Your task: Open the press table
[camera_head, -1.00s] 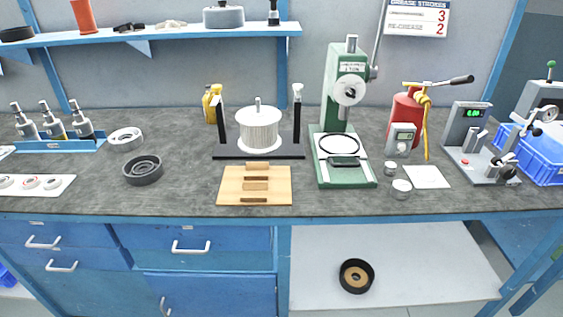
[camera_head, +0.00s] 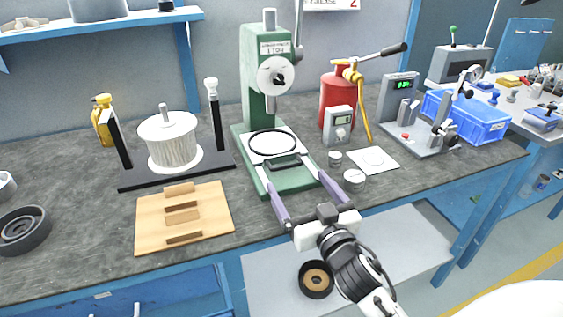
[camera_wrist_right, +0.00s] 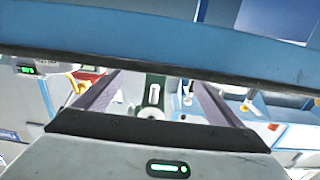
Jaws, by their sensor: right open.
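The green press (camera_head: 254,85) stands on the bench in the head view. Its low table (camera_head: 261,146) has a pale top with a black ring, and a dark handle-like block (camera_head: 283,162) sits at its front. My right gripper (camera_head: 291,174) reaches in from the front edge. Its two purple fingers are spread, one on each side of the press base's front end, near the dark block. Whether they touch the base I cannot tell. In the right wrist view the open fingers frame part of the green press (camera_wrist_right: 153,88). My left gripper is not in view.
Left of the press are a wooden board (camera_head: 153,214) and a black stand (camera_head: 127,180) with a white spool. To the right are small metal cups (camera_head: 354,179), a white card (camera_head: 384,164), a red pump (camera_head: 338,92) and a gauge stand (camera_head: 398,105). A blue beam crosses the right wrist view (camera_wrist_right: 180,45).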

